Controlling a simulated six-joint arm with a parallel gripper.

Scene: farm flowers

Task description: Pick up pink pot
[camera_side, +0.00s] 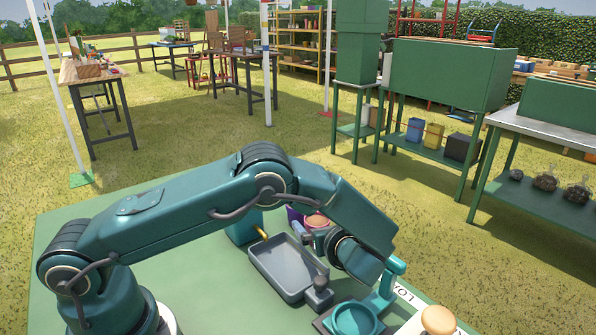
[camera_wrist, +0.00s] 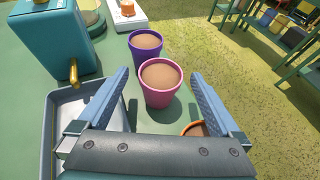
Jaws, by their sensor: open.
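The pink pot (camera_wrist: 160,98), filled with brown soil, stands upright in the wrist view, ahead of my gripper (camera_wrist: 160,73) and between the lines of its two jaws. The jaws are spread apart with clear gaps on both sides of the pot, and nothing is held. In the side view the pink pot (camera_side: 317,222) is partly hidden behind my gripper (camera_side: 309,262), whose jaws show near the grey tray.
A purple pot (camera_wrist: 146,41) stands close behind the pink one. An orange-rimmed pot (camera_wrist: 194,128) is mostly hidden by my gripper. A grey tray (camera_wrist: 33,127) and a teal box with a brass spout (camera_wrist: 48,43) are at left. A teal round-topped stand (camera_side: 355,319) is at front right.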

